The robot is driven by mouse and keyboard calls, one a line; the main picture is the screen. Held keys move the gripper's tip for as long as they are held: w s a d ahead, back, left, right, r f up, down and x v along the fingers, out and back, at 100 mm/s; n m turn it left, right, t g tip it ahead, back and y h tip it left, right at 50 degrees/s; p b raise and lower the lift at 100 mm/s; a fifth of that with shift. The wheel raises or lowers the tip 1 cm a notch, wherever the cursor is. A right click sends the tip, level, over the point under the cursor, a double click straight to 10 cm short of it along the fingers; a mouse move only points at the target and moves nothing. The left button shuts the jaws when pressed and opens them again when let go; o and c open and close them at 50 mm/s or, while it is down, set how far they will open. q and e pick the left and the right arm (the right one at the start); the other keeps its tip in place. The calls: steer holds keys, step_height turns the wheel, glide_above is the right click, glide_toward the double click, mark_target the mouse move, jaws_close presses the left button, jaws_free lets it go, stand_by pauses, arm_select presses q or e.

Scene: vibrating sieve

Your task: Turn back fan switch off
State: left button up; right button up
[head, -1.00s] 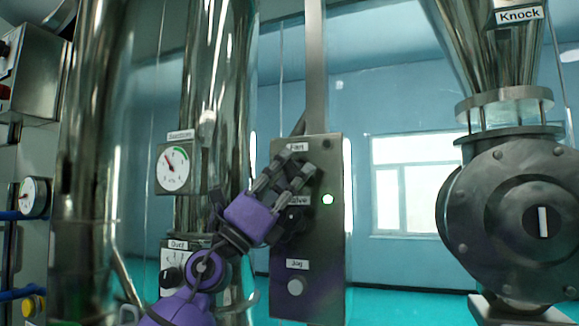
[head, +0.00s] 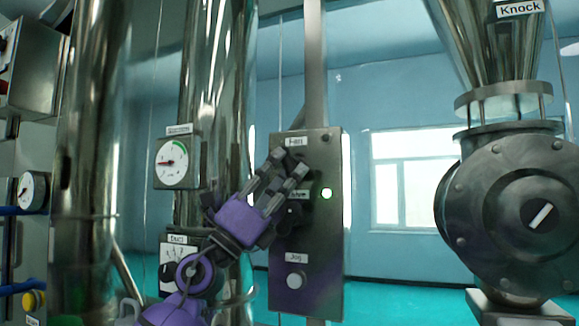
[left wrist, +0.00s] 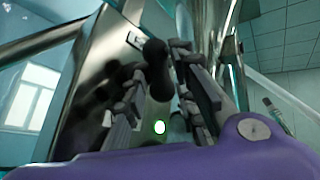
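A grey control panel (head: 322,240) carries labels Fan (head: 295,141), a partly covered middle one, and Jog. My left gripper (head: 288,165) is in front of its upper part, just below the Fan label. Its fingers are spread apart, and they hide the fan switch in the head view. In the left wrist view, a black knob (left wrist: 155,55) shows between the tips of my left gripper (left wrist: 160,70); whether the fingers touch it is unclear. A green lamp (head: 327,193) is lit on the panel. My right gripper is not in view.
A round gauge (head: 171,163) and a Duct box (head: 172,250) are left of the panel by a steel pipe (head: 210,80). A large round valve housing (head: 480,200) stands at the right. Open space lies between panel and housing.

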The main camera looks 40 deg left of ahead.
arm_select(q)
steer(key=v, duration=1)
